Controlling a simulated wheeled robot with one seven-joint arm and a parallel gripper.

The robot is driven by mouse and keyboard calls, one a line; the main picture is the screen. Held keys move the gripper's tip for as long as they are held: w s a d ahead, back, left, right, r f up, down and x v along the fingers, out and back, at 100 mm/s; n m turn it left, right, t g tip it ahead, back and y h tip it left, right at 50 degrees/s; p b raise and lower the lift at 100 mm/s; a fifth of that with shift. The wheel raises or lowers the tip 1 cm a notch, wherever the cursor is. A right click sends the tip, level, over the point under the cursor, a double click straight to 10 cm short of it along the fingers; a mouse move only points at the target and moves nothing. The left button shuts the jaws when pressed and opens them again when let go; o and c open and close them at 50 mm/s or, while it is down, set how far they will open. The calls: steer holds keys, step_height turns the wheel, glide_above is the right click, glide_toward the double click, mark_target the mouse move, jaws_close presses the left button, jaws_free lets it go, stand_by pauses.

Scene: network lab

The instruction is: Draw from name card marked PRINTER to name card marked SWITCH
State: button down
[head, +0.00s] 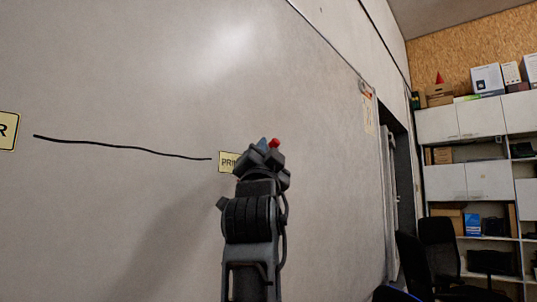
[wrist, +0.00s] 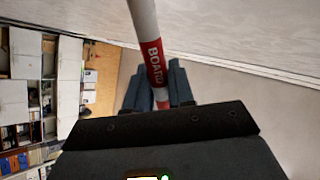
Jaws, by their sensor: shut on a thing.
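My gripper (head: 267,154) is shut on a board marker, whose red end (head: 274,143) shows above the fingers in the head view. In the wrist view the marker (wrist: 147,40) is white with a red band lettered BOARD, held between the fingers (wrist: 160,90). A yellow name card reading PRIN (head: 228,161) is on the board just left of my gripper, which hides the rest of it. Whether the marker's writing tip touches the board cannot be told. No card marked SWITCH is in view.
A dark, slightly wavy line (head: 120,147) runs across the pale board (head: 150,220) from near a card ending in R (head: 7,130) at the left edge to the PRIN card. Black chairs (head: 435,255) and shelves with boxes (head: 475,205) stand at the right. The board around the line is otherwise bare.

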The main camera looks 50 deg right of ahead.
steer(key=shift+w, duration=0.25)
step_height(320, 180, down, 24)
steer(key=b, duration=2.6)
stand_by(1.1)
steer(key=shift+r, duration=0.15)
steer(key=s+p, duration=0.1)
steer(key=s, duration=0.5)
steer(key=shift+s+d+p, duration=0.1)
steer(key=shift+s+p, duration=0.05)
steer(key=shift+p, duration=0.15)
steer(key=shift+s+p, duration=0.4)
steer(key=shift+s, duration=1)
